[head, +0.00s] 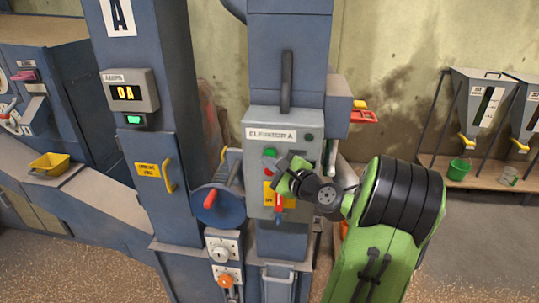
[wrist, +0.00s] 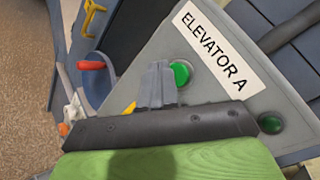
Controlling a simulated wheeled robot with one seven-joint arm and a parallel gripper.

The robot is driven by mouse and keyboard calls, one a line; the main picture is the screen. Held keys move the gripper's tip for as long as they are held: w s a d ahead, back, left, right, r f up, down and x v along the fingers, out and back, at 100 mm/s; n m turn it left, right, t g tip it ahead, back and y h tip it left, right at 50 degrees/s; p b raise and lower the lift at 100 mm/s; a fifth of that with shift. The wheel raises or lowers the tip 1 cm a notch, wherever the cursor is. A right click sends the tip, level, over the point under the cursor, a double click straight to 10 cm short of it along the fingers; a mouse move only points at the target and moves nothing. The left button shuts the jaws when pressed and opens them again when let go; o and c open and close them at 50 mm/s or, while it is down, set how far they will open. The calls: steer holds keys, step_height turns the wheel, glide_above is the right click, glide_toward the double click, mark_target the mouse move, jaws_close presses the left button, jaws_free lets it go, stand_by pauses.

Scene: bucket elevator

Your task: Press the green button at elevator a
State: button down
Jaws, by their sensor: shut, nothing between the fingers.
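The elevator A control box (head: 257,125) is a grey panel with an "ELEVATOR A" label, on the blue column in the middle of the head view. Its round green button (head: 270,153) is at the upper left, below the label; it also shows bright green in the wrist view (wrist: 181,72). My gripper (head: 283,163) is in front of the panel, just right of and slightly below the button. In the wrist view my gripper's fingers (wrist: 160,70) are closed together and empty, with the tips right beside the button. I cannot tell whether they touch it.
A dark green lamp (wrist: 270,123) sits on the same panel. A red control (head: 270,167) and yellow label are partly hidden by my gripper. A blue handwheel (head: 217,203) with a red handle stands left. A display (head: 129,93) reading "0A" is on the left column.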

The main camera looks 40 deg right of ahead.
stand_by(0.7)
steer(key=shift+w+d+p, duration=0.3)
steer(key=shift+d+p, duration=0.05)
steer(key=shift+d, duration=0.05)
steer(key=shift+w+d+p, duration=0.25)
steer(key=shift+d+p, duration=0.1)
steer(key=shift+p, duration=0.05)
stand_by(0.6)
steer(key=shift+a, duration=0.1)
steer(key=shift+s+a+b, duration=0.4)
steer(key=shift+s+a, duration=0.15)
steer(key=shift+a, duration=0.05)
steer(key=shift+s+a+b, duration=0.45)
steer(key=shift+s+a, duration=0.3)
steer(key=shift+a, duration=0.25)
steer(key=shift+s+a+b, duration=0.45)
steer(key=shift+s+a, duration=0.3)
steer(key=shift+a, duration=0.25)
